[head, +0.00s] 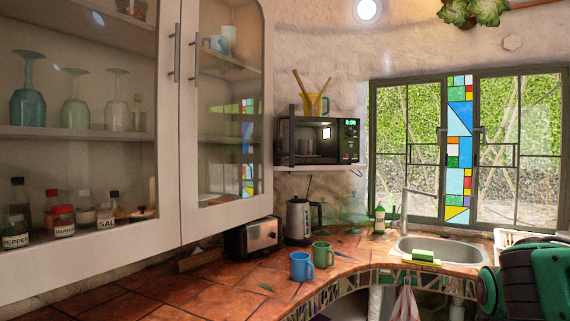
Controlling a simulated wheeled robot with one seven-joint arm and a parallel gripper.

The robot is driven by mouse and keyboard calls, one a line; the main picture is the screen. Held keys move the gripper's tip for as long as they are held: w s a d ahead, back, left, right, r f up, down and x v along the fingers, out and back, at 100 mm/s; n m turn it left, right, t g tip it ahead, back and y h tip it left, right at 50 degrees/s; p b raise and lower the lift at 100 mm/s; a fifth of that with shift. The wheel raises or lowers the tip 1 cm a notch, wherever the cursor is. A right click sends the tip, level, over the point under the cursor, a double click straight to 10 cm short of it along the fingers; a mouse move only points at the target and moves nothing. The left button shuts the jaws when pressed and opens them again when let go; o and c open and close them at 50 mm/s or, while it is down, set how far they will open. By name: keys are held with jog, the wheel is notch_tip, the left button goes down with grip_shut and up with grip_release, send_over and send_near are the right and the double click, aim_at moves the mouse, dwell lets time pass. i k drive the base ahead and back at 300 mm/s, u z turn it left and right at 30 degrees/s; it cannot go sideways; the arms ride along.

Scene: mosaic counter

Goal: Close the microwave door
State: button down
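The black microwave (349,141) sits on a wall shelf left of the window, its lit clock on the right side of its front. Its door (291,138) seems to show as a dark upright strip at the left side, seen nearly edge-on, so it looks partly open; the exact angle is hard to tell. A greyish shape shows in the dark cavity area. My gripper is not in view; only green and black parts of what looks like my arm show at the lower right, far from the microwave.
A yellow container (316,104) with wooden utensils stands on the microwave. Below are a kettle (299,221), a toaster (253,238), a blue mug (301,266) and a green mug (322,254). Glass-fronted cabinets (222,205) jut out at left. Space before the microwave looks clear.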

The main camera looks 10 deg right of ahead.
aim_at(282, 138)
jog(key=i, duration=0.95)
